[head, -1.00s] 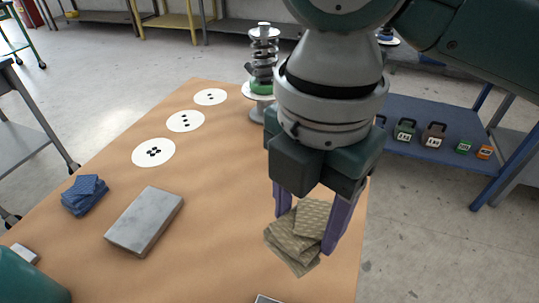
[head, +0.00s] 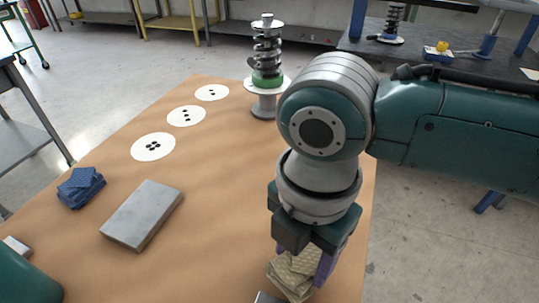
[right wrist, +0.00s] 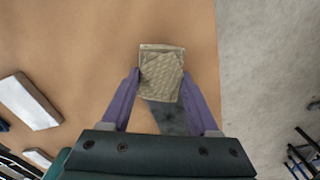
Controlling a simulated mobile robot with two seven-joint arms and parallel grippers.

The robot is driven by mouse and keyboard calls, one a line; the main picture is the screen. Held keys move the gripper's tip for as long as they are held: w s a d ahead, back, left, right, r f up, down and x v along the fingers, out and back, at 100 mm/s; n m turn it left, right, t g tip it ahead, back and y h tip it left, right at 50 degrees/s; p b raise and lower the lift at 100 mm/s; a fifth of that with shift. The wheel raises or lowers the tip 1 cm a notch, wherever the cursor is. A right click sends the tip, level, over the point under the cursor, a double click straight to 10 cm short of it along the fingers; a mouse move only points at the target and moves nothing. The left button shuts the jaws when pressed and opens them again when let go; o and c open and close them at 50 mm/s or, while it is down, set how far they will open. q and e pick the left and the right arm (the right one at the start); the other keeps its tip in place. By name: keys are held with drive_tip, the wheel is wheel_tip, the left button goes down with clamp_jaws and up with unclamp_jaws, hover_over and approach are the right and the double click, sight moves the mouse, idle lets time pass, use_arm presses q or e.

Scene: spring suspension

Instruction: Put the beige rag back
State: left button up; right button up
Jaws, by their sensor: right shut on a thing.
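The beige rag (head: 284,281) is a folded, quilted stack near the front right of the tan table in the head view. My right gripper (head: 302,268) is shut on it, with one purple finger on either side. In the right wrist view the rag (right wrist: 162,78) sits between the fingertips of the right gripper (right wrist: 160,76). A dark grey flat piece (right wrist: 174,118) shows just beside and below the rag. I cannot tell whether the rag touches the table. My left gripper is not in view.
A blue folded rag (head: 80,188) and a grey block (head: 142,215) lie to the left on the table (head: 225,190). White dotted discs (head: 153,147) line its left side. A spring assembly (head: 266,60) stands at the back. The table's middle is clear.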

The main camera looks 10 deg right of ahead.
drive_tip(key=shift+f, duration=0.3)
drive_tip(key=o, duration=1.4)
drive_tip(key=shift+o, duration=0.2)
